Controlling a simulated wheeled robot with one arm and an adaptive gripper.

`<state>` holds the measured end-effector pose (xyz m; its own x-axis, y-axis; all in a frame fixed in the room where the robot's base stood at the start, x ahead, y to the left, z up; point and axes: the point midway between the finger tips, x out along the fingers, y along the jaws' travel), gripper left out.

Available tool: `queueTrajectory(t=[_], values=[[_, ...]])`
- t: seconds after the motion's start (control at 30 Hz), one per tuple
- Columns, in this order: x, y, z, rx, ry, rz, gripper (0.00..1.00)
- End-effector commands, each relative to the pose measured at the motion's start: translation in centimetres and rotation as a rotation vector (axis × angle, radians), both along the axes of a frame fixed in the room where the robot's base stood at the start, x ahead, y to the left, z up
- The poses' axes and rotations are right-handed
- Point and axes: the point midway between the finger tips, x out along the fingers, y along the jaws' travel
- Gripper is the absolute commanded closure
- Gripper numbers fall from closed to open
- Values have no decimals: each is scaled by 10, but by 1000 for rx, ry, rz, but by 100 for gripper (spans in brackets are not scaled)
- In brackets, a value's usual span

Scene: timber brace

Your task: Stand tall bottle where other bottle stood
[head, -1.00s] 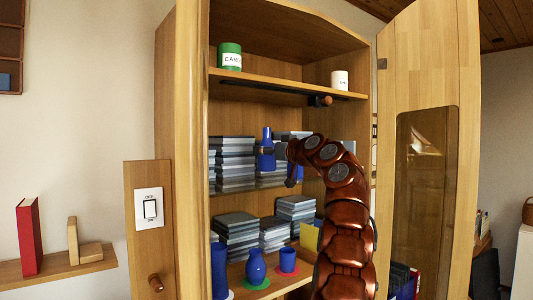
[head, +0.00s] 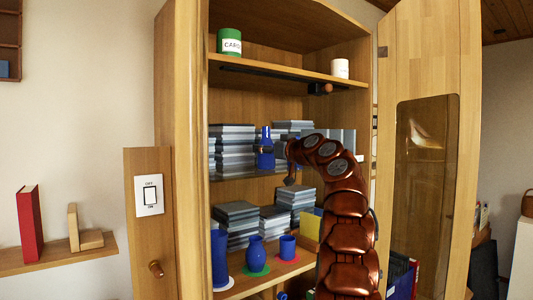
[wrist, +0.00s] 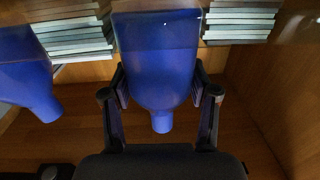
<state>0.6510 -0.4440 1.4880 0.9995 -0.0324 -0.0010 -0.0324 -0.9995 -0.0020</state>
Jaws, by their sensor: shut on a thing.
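My gripper (head: 265,149) is shut on a blue bottle (head: 266,158), with a finger on each side of it. The bottle is upright with its neck up, in front of stacked grey books at the glass shelf (head: 232,176). I cannot tell whether its base touches the glass. In the wrist view the held bottle (wrist: 157,60) fills the middle, its neck pointing down the picture. A second blue bottle (wrist: 22,75) stands apart from it at the left of the wrist view. In the head view I cannot make this second bottle out clearly.
On the shelf below stand a blue cylinder (head: 219,258) on a white disc, a blue vase (head: 256,253) on a green disc and a blue cup (head: 288,246) on a red disc. Book stacks (head: 236,222) are behind. The open cabinet door (head: 430,60) is at right.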

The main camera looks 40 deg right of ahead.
Motion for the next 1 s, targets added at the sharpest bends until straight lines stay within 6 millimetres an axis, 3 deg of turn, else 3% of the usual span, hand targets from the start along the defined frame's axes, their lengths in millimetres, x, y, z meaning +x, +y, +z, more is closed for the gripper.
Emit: queueTrajectory(t=[0.47, 0.5, 0.7, 1.0], values=[[0, 1, -4, -2, -2, 0, 83], [0, 1, -3, -2, -1, 0, 36], [0, 1, -3, -2, -1, 0, 16], [0, 1, -2, -1, -1, 0, 15]])
